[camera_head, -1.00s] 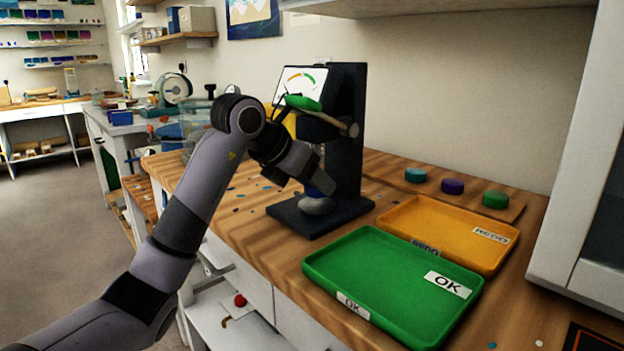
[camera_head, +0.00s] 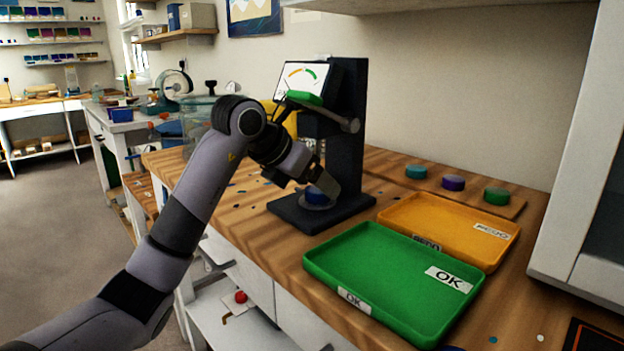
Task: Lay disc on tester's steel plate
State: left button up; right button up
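The blue disc (camera_head: 316,196) is at the tester's round steel plate (camera_head: 317,206), low over the dark base. It looks flat and on or very close to the plate; the exact contact is too small to tell. My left gripper (camera_head: 323,184) reaches in from the left, tilted down, with its fingers at the disc. It appears shut on the disc, and the near finger hides part of it. The tester (camera_head: 347,140) stands upright, with a dial (camera_head: 299,78) and a green part (camera_head: 304,98) above my gripper. My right gripper is not in view.
A green tray (camera_head: 390,285) marked OK lies at the front, with an orange tray (camera_head: 450,222) behind it. Teal (camera_head: 416,171), purple (camera_head: 453,182) and green (camera_head: 496,196) discs sit on a wooden strip at the back. A white cabinet (camera_head: 575,200) stands at the right.

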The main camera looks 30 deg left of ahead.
pick_arm(q)
jog(key=p+v, duration=0.1)
jog(key=v, duration=1.1)
jog(key=shift+r, duration=0.45)
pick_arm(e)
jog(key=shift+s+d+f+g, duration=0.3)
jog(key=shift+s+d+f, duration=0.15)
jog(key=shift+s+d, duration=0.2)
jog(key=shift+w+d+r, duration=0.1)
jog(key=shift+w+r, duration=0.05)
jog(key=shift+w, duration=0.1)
